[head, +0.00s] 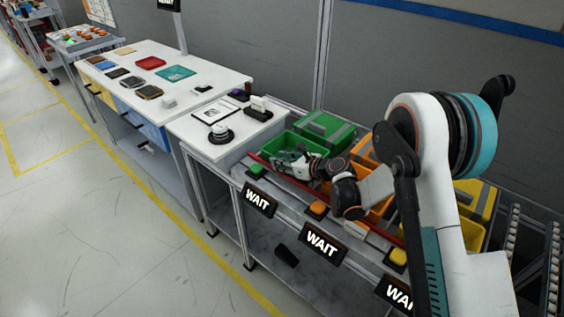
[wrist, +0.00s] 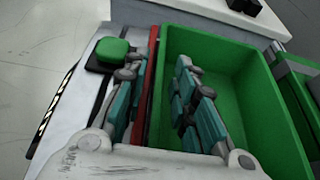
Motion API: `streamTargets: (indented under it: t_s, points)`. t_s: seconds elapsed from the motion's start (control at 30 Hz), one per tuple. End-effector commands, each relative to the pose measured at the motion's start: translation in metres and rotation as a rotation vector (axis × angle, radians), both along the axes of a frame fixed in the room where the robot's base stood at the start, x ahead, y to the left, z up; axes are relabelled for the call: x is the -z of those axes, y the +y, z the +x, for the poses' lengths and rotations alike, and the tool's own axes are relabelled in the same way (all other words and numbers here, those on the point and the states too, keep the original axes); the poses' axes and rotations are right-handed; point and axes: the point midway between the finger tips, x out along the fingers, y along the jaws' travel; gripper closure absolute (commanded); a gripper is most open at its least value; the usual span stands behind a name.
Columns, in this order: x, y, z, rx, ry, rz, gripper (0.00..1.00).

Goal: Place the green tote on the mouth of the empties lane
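The green tote (head: 280,143) stands open and upright on the bench behind a red rail, and it looks empty. In the wrist view the tote (wrist: 235,65) fills the right half. My gripper (head: 290,160) is at the tote's near wall. In the wrist view my gripper (wrist: 158,80) has its fingers apart, one over the red rail side and the other inside the tote, with the wall between them. Gaps show on both sides of the wall. Roller tracks (head: 552,270) stand at the far right; I cannot tell whether they are the empties lane.
A green lidded box (head: 326,128) stands behind the tote. Orange and yellow totes (head: 475,198) stand to the right, partly behind my arm. A green button (wrist: 112,50) sits beside the red rail (wrist: 146,90). WAIT signs (head: 323,243) hang along the front edge. A white table (head: 225,75) holds several items.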

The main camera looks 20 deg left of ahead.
Motion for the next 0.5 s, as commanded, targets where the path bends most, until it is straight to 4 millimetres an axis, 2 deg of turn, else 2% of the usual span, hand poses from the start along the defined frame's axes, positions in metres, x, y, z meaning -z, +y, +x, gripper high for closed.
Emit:
streamTargets:
  t_s: [0.17,0.5]
  points:
    - [-0.006,-0.003,-0.001,0.001,0.0,0.0,0.75]
    - [-0.032,-0.059,-0.025,0.002,0.0,0.0,0.75]
